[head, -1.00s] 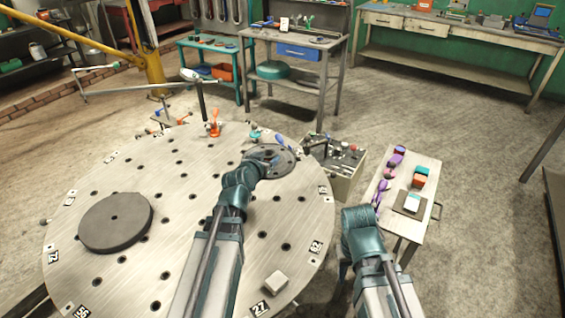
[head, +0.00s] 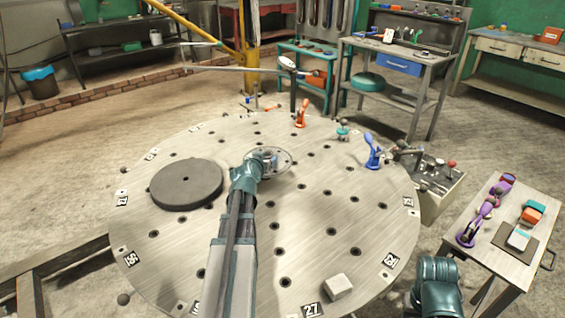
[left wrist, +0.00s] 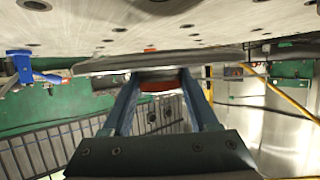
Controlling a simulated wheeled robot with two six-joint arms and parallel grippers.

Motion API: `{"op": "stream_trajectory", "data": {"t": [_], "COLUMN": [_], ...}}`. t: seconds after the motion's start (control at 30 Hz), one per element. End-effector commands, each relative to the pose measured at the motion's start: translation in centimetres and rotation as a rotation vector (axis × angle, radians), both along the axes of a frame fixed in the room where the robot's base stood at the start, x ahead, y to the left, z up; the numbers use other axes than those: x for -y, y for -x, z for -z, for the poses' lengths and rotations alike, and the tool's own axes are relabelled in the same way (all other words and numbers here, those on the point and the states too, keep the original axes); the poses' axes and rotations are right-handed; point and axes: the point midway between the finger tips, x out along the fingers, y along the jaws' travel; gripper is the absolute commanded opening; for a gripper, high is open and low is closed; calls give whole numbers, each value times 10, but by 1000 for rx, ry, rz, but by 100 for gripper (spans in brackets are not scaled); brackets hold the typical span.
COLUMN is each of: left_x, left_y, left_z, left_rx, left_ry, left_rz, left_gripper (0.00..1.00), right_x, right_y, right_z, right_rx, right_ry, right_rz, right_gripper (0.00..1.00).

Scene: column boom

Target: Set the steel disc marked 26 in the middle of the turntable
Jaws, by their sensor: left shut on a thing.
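A round steel disc (head: 284,167) is held by my left gripper (head: 266,160) over the turntable (head: 300,215), beyond the gripper in the head view. Its number cannot be read. The left wrist view shows the disc edge-on as a thin grey plate (left wrist: 200,58), with the fingers (left wrist: 158,82) shut on it. A gap shows there between the disc and the turntable's surface (left wrist: 100,18), so they are apart. The gripper and forearm hide part of the disc and the turntable's middle. My right arm shows at the lower right of the head view, its gripper out of view.
A large dark disc (head: 187,185) lies on the turntable's left part. A pale block (head: 337,287) sits near the front edge. Orange (head: 301,114) and blue (head: 373,151) clamps stand along the far and right rim. A small table (head: 493,243) with tools stands at right.

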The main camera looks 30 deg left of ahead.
Motion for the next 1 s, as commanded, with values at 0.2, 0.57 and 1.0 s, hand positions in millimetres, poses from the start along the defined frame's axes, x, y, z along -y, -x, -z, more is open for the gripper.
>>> {"op": "stream_trajectory", "data": {"t": [0.2, 0.57, 1.0], "left_x": [-10, -9, -9], "left_y": [3, 3, 3], "left_z": [3, 10, 41], "left_rx": [4, 4, 4], "left_ry": [-1, -1, -1], "left_rz": [-14, -14, -14], "left_gripper": [0, 0, 0], "right_x": [0, 0, 0], "right_y": [0, 0, 0], "right_z": [4, 10, 41], "right_rx": [0, 0, 0], "right_ry": [0, 0, 0], "right_rz": [0, 0, 0], "right_gripper": [50, 50, 50]}}
